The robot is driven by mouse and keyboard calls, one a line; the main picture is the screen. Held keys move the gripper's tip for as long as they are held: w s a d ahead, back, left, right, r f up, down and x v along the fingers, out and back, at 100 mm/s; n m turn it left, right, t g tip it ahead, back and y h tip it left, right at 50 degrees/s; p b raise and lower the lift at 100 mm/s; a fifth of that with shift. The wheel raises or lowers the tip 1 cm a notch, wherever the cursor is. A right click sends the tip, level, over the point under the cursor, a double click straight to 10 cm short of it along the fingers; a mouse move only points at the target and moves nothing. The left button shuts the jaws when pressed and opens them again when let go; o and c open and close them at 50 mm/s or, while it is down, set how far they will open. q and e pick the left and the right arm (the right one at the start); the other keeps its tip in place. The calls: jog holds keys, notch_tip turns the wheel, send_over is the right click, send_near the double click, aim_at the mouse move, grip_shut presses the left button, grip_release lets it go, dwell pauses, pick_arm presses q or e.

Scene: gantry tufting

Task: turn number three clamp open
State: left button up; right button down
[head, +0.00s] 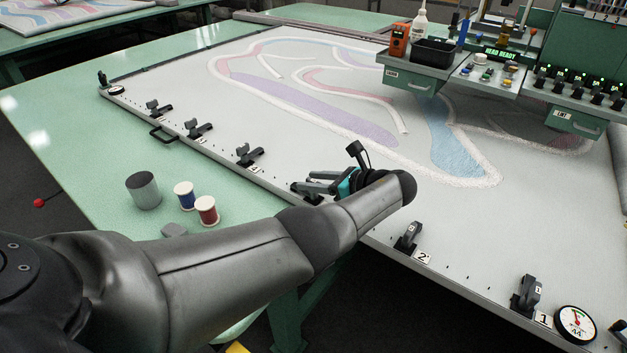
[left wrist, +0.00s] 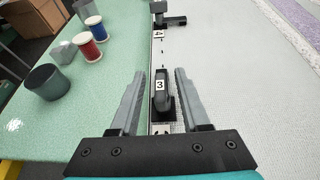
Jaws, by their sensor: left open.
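The number three clamp (left wrist: 161,92) is a dark block with a raised lever and a white "3" label, on the frame rail. In the left wrist view it stands upright between the two fingers of my left gripper (left wrist: 160,98), with a gap on each side. In the head view my left gripper (head: 322,187) is over the rail, and the arm and gripper mostly hide this clamp. The fingers are open and hold nothing. My right gripper is not in view.
Clamps two (head: 408,237) and one (head: 527,295) sit nearer on the rail, and clamp four (head: 249,154) farther along. A grey cup (head: 143,191), blue spool (head: 185,196) and red spool (head: 207,211) stand on the green table (head: 85,165). A tension gauge (head: 576,323) is at the near corner.

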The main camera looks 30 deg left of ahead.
pick_arm(q)
jog(key=shift+d+r, duration=0.2)
jog(key=shift+d, duration=0.3)
jog(key=w+p+v, duration=0.1)
jog(key=v, duration=1.3)
jog(key=shift+s, duration=0.45)
jog(key=shift+d, duration=0.1)
